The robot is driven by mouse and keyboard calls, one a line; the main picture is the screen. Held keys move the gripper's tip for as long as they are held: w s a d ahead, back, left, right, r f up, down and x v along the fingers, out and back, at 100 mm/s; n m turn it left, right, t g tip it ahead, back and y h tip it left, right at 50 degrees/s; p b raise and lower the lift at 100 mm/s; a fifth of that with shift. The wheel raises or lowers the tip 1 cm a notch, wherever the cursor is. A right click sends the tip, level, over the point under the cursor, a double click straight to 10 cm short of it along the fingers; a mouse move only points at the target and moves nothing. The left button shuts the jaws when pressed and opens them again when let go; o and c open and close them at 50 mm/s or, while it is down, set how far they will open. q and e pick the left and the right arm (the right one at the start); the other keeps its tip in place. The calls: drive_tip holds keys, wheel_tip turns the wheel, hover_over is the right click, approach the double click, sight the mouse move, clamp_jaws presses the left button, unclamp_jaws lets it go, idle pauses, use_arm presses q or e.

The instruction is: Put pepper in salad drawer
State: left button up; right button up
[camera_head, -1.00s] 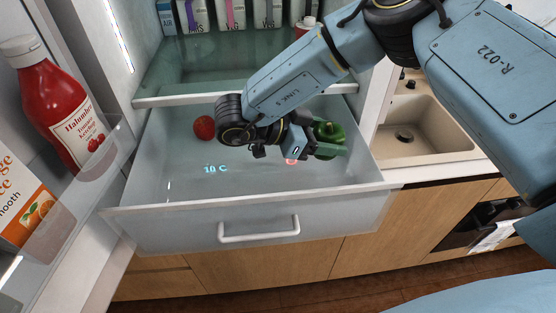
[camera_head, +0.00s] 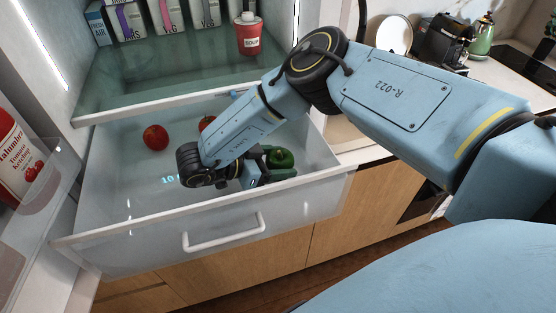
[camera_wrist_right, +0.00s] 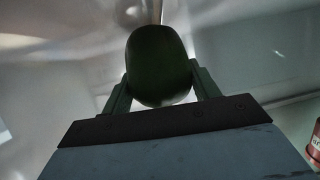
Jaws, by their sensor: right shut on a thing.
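The green pepper (camera_head: 281,157) is in my right gripper (camera_head: 268,170), at the right side of the pulled-out clear drawer (camera_head: 120,215). In the right wrist view the pepper (camera_wrist_right: 158,62) sits between the two fingers (camera_wrist_right: 160,92), which are shut on it. The gripper and pepper appear inside the drawer's outline, near its right wall. Whether the pepper touches the drawer floor cannot be told. My left gripper is not in view.
Two red round items (camera_head: 155,137) lie in the drawer, one partly behind my forearm. A white handle (camera_head: 222,232) is on the drawer front.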

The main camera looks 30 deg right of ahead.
drive_tip(key=shift+f, duration=0.15)
drive_tip(key=o, duration=0.5)
drive_tip(key=shift+f, duration=0.1)
drive_tip(key=o, duration=0.5)
drive_tip(key=shift+r, duration=0.2)
drive_tip(key=shift+a+r, duration=0.2)
drive_tip(key=shift+a, duration=0.1)
drive_tip(key=b+v, duration=0.2)
drive_tip(key=v, duration=0.9)
drive_tip(key=shift+w+a, duration=0.1)
drive_tip(key=shift+a, duration=0.05)
